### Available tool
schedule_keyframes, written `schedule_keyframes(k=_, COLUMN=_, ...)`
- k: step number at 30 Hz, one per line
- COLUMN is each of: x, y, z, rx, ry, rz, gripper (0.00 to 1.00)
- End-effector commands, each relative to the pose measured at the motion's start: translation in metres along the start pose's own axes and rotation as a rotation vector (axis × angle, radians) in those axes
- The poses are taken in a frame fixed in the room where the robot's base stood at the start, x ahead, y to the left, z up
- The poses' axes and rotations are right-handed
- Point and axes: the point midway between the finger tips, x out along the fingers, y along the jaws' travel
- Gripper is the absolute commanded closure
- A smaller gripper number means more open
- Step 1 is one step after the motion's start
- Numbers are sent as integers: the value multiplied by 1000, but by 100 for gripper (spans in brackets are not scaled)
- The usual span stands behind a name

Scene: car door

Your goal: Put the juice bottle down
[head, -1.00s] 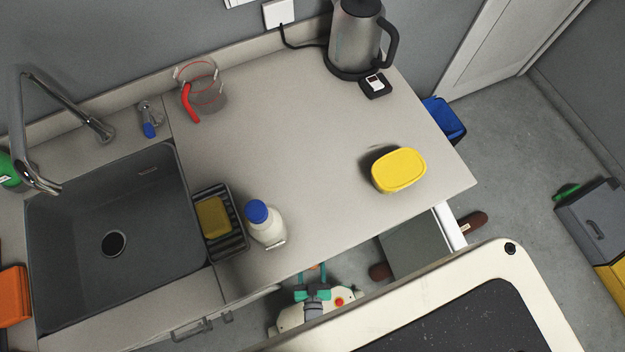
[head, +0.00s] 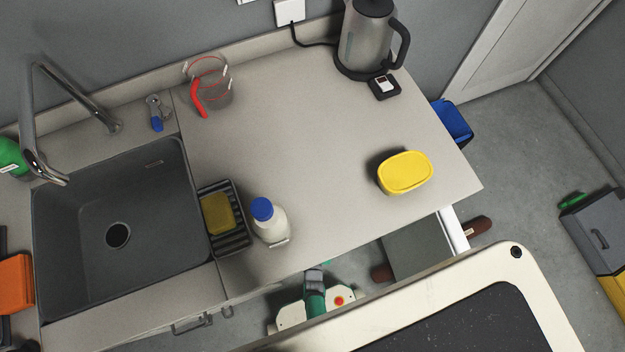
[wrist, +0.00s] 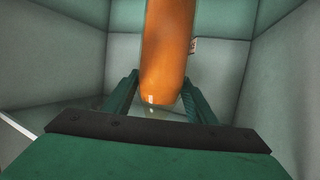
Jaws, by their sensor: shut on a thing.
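The juice bottle (wrist: 168,45) shows in the wrist view as an orange upright cylinder with a clear, rounded end nearest me. My gripper (wrist: 160,90) is shut on it, with one green finger on each side. Grey-green padded-looking walls surround them in the wrist view, and whether the bottle touches a surface cannot be told. In the head view, the green wrist of my arm (head: 315,294) is at the counter's front edge, and the fingers and bottle are mostly hidden under it.
The counter (head: 320,130) holds a milk bottle (head: 268,222), a yellow container (head: 405,173), a sponge rack (head: 226,230), a glass jug (head: 208,85) and a kettle (head: 366,40). The sink (head: 117,190) is at left. An open drawer (head: 452,230) juts out below the counter at right.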

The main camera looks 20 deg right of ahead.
Motion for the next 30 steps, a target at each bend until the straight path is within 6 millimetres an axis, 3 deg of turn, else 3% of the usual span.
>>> schedule_keyframes(k=14, x=3, y=-2, z=3, rx=0, ry=6, rz=-4, gripper=94)
schedule_keyframes(k=15, x=2, y=-2, z=4, rx=0, ry=4, rz=-4, gripper=39)
schedule_keyframes(k=16, x=2, y=-2, z=4, rx=0, ry=4, rz=-4, gripper=32)
schedule_keyframes(k=30, x=-6, y=-1, z=2, rx=-1, ry=3, rz=-4, gripper=30)
